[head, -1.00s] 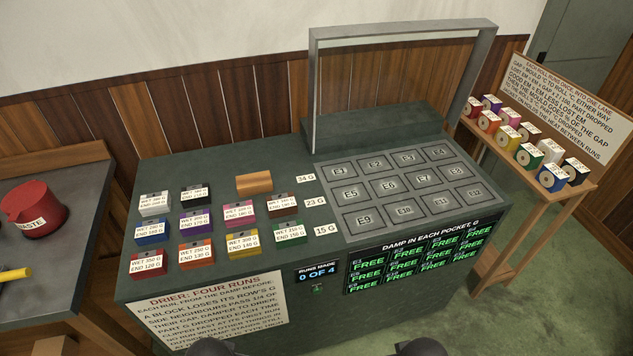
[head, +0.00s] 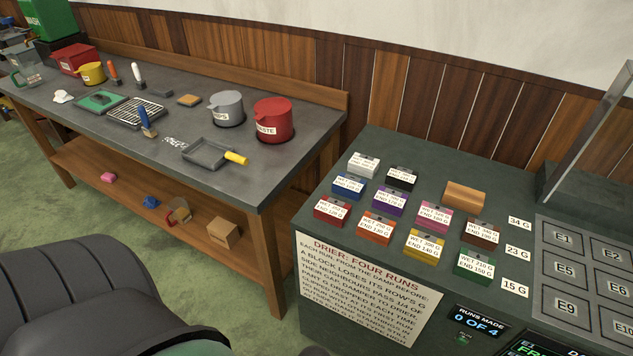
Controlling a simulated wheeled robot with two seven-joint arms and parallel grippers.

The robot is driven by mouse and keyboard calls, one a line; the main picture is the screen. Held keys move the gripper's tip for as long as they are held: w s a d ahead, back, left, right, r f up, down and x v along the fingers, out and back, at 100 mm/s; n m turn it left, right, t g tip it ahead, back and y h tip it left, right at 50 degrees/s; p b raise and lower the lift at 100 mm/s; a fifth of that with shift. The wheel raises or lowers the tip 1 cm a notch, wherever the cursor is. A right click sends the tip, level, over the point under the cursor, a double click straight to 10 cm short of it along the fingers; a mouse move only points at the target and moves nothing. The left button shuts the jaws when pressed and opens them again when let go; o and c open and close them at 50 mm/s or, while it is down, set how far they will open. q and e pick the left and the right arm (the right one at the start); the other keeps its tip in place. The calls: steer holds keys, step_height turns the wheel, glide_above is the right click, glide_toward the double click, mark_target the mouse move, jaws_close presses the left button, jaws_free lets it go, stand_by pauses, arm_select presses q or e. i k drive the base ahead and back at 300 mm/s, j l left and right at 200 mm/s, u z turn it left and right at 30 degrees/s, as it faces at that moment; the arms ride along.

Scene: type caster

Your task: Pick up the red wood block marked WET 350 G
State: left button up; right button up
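The red wood block (head: 332,210) stands at the front left corner of the green drier counter (head: 310,238). Its white label reads roughly WET 350 G, END 120 G; the print is small in this view. A blue block is behind it and an orange block is to its right. Nothing touches the red block from above. Neither of my grippers is in view; only dark parts of my own body show at the lower left.
Other coloured blocks, such as the orange one (head: 377,227) and the blue one (head: 348,186), stand close by in rows. A wooden roller-like piece (head: 464,194) lies behind them. A sign (head: 370,285) covers the counter's front. A grey workbench (head: 300,150) with pots stands left, across a narrow gap.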

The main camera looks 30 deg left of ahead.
mark_target(335, 212)
steer(key=l+u, duration=0.1)
steer(key=u, duration=0.95)
